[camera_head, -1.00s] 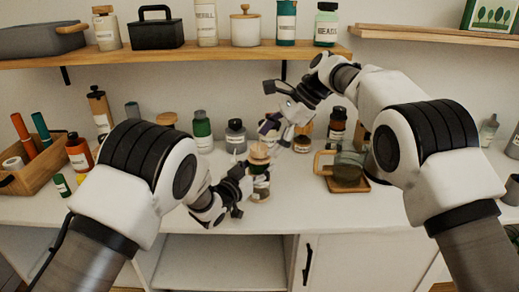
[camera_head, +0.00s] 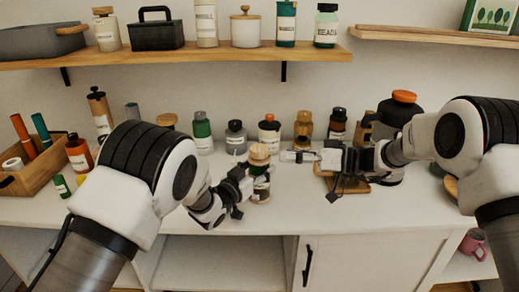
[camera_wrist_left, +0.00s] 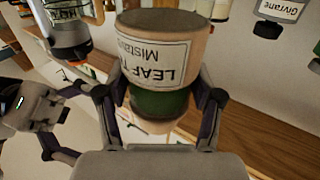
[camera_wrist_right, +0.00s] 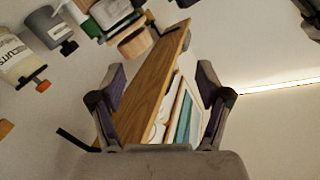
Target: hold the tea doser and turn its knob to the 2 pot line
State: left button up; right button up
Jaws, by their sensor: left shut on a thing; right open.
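The tea doser (camera_head: 262,186) stands upright over the counter, with a round wooden top (camera_head: 259,152). My left gripper (camera_head: 248,182) is shut around its body from the left. In the left wrist view the doser (camera_wrist_left: 165,50) shows an upside-down "LEAF T…" label, a green band and pale wooden ends between the fingers. My right gripper (camera_head: 300,157) is open just right of the doser, apart from its top. In the right wrist view the open fingers (camera_wrist_right: 158,80) have nothing between them but background. The line marks cannot be read.
Several jars and bottles stand behind, including a green bottle (camera_head: 202,133) and a white one with an orange cap (camera_head: 269,134). A dark orange-lidded jar (camera_head: 400,112) is at the right. A wooden box (camera_head: 42,172) is at the left. The shelf (camera_head: 200,56) runs above. The front counter is clear.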

aim_at(259, 148)
jog(key=w+a+n+t, duration=0.1)
jog(key=w+a, duration=0.1)
jog(key=w+a+f+n+t, duration=0.1)
jog(key=w+a, duration=0.1)
jog(key=a, duration=0.1)
jog(key=w+a+n+t, duration=0.1)
jog(key=a, duration=0.1)
jog(key=shift+w+a+f, duration=0.3)
jog(key=shift+w+a, duration=0.1)
jog(key=c, duration=1.2)
